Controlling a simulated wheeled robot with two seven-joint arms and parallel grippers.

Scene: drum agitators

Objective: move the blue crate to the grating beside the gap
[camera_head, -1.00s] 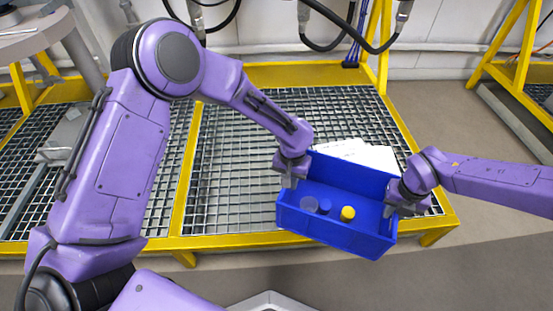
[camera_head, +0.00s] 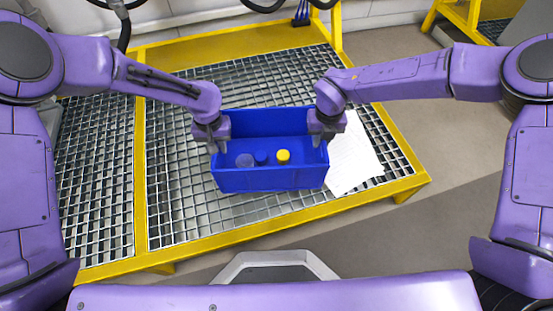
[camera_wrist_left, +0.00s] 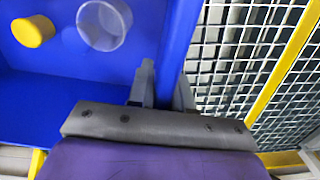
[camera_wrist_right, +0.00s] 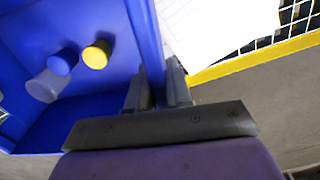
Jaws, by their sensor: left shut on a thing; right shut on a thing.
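The blue crate (camera_head: 268,181) is in the middle of the head view, over the grating (camera_head: 190,215) with the yellow frame. Whether it rests on the grating or hangs just above it, I cannot tell. Inside it are a yellow-capped item (camera_head: 283,156), a blue round item (camera_head: 261,158) and a greyish translucent cup (camera_head: 244,160). My left gripper (camera_head: 218,142) is shut on the crate's left wall, which shows between its fingers in the left wrist view (camera_wrist_left: 165,85). My right gripper (camera_head: 322,135) is shut on the right wall, also seen in the right wrist view (camera_wrist_right: 157,88).
White paper sheets (camera_head: 351,158) lie on the grating right of the crate. A yellow beam (camera_head: 139,180) divides this grating from another panel (camera_head: 95,170) at left. Bare floor (camera_head: 450,170) lies to the right. Dark cables hang at the back.

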